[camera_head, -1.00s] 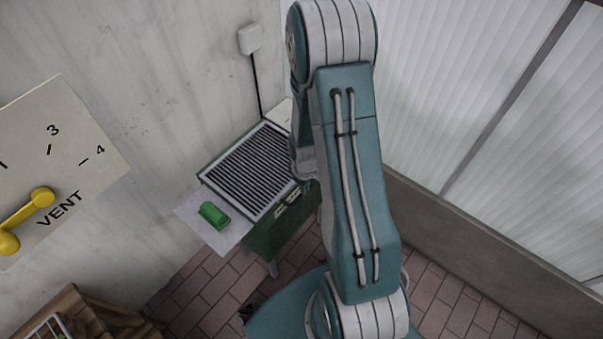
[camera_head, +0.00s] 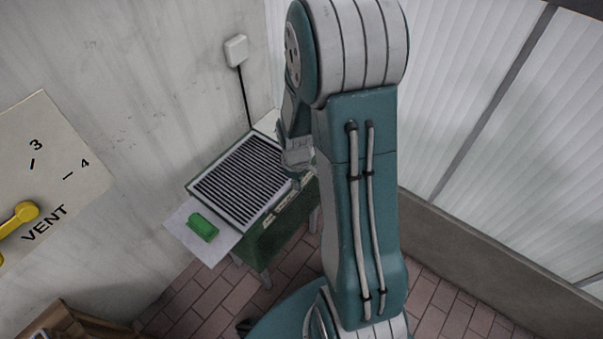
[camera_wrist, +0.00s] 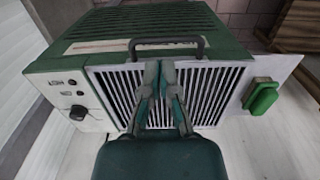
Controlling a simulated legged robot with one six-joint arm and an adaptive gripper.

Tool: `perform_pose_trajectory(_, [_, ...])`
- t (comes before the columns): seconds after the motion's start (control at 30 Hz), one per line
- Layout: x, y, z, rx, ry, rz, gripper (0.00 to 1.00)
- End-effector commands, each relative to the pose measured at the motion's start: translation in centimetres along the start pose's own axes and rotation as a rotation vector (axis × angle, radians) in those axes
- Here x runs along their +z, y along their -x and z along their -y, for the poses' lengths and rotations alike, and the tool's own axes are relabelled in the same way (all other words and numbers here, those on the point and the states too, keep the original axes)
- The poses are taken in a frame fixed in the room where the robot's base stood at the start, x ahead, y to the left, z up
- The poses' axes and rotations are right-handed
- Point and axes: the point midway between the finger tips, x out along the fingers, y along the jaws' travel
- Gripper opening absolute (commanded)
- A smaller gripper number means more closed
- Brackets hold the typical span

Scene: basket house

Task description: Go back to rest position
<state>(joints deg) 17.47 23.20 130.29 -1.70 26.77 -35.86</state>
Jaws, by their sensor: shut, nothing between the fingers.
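My gripper (camera_wrist: 161,92) shows in the wrist view with its two dark fingers together and nothing between them. It is in front of the striped grille of a green grill (camera_wrist: 225,92). I cannot tell the gap between fingertips and grille. In the head view the grill (camera_head: 262,240) stands by the wall, and my folded arm (camera_head: 360,200) covers the picture to its right.
A green block (camera_head: 202,227) lies on the grill's white side shelf (camera_head: 185,222); the block also shows in the wrist view (camera_wrist: 262,97). A VENT dial panel (camera_head: 60,165) with a yellow handle is at left. A wooden crate (camera_head: 65,322) is at lower left.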

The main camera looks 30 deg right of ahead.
Motion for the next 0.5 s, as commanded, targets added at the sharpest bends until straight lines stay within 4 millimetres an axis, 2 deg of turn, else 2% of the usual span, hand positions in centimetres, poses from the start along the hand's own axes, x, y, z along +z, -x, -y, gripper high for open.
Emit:
perform_pose_trajectory(0.03, [0.1,1.0,-0.1,0.003,-0.001,-0.004,0.0])
perform_pose_trajectory(0.2, [0.7,3.4,-0.2,0.001,-0.001,-0.003,0.0])
perform_pose_trajectory(0.33, [0.9,4.4,-0.2,-0.001,-0.001,-0.002,0.0])
perform_pose_trajectory(0.5, [1.0,4.8,-0.2,-0.001,-0.001,-0.001,0.0])
